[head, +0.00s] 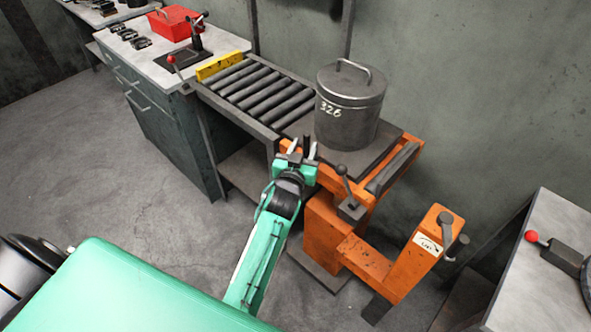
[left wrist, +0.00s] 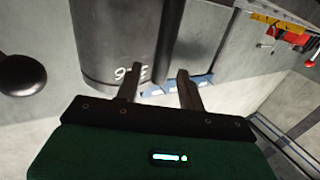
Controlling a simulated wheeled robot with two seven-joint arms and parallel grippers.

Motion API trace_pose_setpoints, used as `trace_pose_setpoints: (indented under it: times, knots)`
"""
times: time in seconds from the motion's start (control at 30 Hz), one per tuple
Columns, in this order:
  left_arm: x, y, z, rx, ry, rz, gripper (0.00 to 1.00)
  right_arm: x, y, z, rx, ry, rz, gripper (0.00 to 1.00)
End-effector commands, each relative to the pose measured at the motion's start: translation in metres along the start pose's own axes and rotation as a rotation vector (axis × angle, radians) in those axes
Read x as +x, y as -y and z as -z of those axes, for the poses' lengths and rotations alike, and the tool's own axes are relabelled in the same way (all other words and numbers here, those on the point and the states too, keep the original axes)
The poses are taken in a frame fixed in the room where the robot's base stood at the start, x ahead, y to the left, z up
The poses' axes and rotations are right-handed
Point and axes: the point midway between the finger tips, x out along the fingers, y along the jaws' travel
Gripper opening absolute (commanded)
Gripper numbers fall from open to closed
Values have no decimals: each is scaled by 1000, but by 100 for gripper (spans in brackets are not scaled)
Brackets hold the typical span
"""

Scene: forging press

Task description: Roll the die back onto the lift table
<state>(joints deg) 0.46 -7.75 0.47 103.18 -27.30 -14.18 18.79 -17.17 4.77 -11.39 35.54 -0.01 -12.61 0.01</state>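The die is a grey metal cylinder (head: 350,108) marked 326, with a loop handle on its lid. It stands upright on the dark top of the orange lift table (head: 408,152), just right of the roller rack (head: 265,92). My left gripper (head: 303,148) is at the near left side of the die, low by its base. Its two fingers stand apart with nothing between them. In the left wrist view the die (left wrist: 108,35) fills the upper left behind the open fingers (left wrist: 160,72). I cannot tell whether a finger touches it. My right gripper is out of view.
A yellow stop bar (head: 219,66) closes the rack's far left end. A workbench with a red bin (head: 175,23) stands beyond it. A lever (head: 345,190) rises at the lift table's front. Another bench (head: 545,255) is at right. Open floor lies at left.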

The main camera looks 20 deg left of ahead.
Motion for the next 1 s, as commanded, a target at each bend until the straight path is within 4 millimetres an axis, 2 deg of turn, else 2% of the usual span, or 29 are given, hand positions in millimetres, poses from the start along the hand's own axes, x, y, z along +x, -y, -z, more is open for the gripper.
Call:
trace_pose_setpoints:
  times: [0.1, 0.3, 0.5, 0.7, 1.0]
  knots:
    - [-26, 0, -4, 0, 2, 1, 39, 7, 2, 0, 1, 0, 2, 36]
    - [-64, 0, -3, -1, 1, 0, 39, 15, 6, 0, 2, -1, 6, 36]
    - [-90, 0, -2, -1, 1, 0, 39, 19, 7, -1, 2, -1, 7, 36]
    - [-101, -1, 0, 0, -1, 0, 39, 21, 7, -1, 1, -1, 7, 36]
    - [-101, -1, 0, 0, -1, 0, 42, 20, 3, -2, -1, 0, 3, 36]
